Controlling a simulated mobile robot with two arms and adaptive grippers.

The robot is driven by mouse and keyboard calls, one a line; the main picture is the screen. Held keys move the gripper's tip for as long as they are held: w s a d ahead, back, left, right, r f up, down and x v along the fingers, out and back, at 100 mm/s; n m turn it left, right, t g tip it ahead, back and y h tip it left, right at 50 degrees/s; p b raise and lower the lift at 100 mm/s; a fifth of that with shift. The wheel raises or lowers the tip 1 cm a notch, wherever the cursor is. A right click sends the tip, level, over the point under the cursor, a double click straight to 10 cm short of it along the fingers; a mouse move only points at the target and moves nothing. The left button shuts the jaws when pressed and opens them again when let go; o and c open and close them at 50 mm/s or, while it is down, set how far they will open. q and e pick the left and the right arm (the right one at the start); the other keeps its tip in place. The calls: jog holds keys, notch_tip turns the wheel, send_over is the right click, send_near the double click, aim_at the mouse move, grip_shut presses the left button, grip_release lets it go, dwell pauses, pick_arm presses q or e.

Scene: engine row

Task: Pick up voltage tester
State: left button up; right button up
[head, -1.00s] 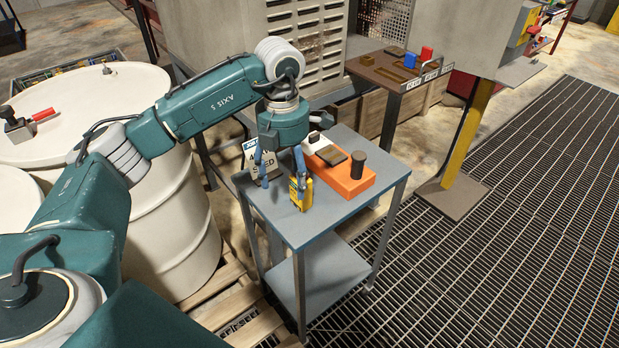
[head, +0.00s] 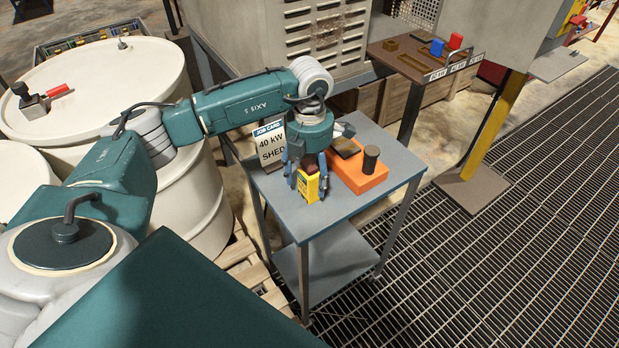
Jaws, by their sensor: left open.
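The voltage tester (head: 307,186) is a small yellow block with a dark face, standing upright on the grey cart (head: 318,218). My left gripper (head: 308,187) points down over it from above. Its blue-grey fingers are open, one on each side of the tester. I cannot tell whether they touch it. The tester's upper part is partly hidden by the gripper. My right gripper is not in view.
An orange box (head: 362,181) with a dark cylinder (head: 371,158) sits right of the tester. A job card (head: 270,147) stands behind left. White drums (head: 120,85) stand left of the cart. Grated floor (head: 500,240) lies clear at right.

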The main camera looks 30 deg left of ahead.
pick_arm(q)
jog(key=shift+a+f+p, duration=0.1)
jog(key=shift+f+p, duration=0.3)
jog(key=shift+f, duration=1.2)
jog(key=shift+c, duration=0.2)
jog(key=c, duration=1.5)
jog(key=shift+w+r, duration=0.1)
jog(key=shift+c, duration=0.2)
